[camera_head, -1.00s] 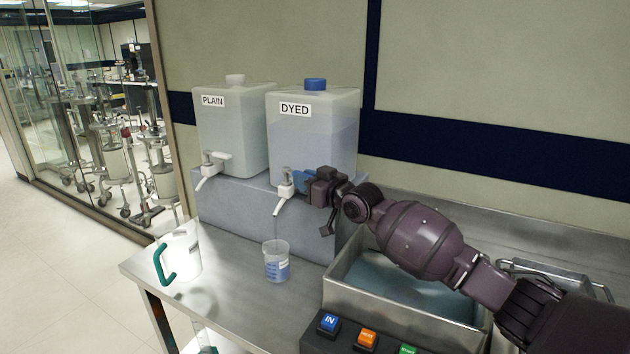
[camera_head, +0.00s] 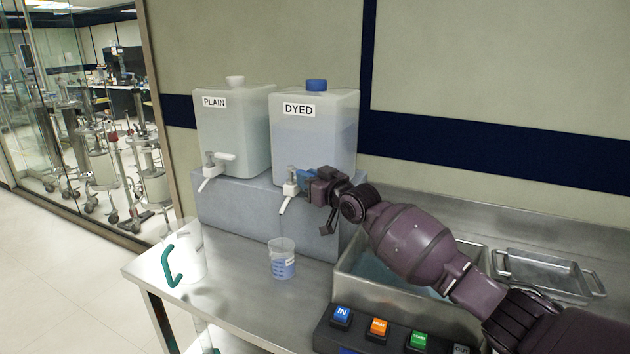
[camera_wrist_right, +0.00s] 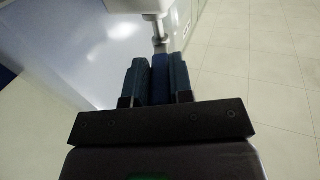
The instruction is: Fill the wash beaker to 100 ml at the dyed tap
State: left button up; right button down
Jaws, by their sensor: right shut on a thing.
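The dyed tap (camera_head: 290,190) is a white tap with a downward spout, on the front of the tank labelled DYED (camera_head: 313,140). My right gripper (camera_head: 305,184) is at this tap, shut on its blue handle (camera_wrist_right: 160,80), which shows between the two fingers in the right wrist view. A small clear graduated beaker (camera_head: 282,260) stands upright on the steel bench, below the spout in the picture, with blue liquid in its lower part. Its exact level against the marks is too small to read. I see no stream between spout and beaker. My left gripper is not in view.
The tank labelled PLAIN (camera_head: 232,135) stands left of the dyed one on a grey block (camera_head: 240,212). A clear jug with a green handle (camera_head: 172,267) is at the bench's left edge. A sink (camera_head: 350,285) and a button panel (camera_head: 340,338) lie to the right.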

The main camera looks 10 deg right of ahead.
jog(key=shift+r, duration=0.2)
jog(key=c, duration=1)
grip_release()
jog(key=shift+f, duration=0.1)
jog(key=shift+s+f, duration=0.1)
jog(key=v, duration=1)
jog(key=shift+s+d, duration=0.2)
jog(key=shift+s, duration=0.1)
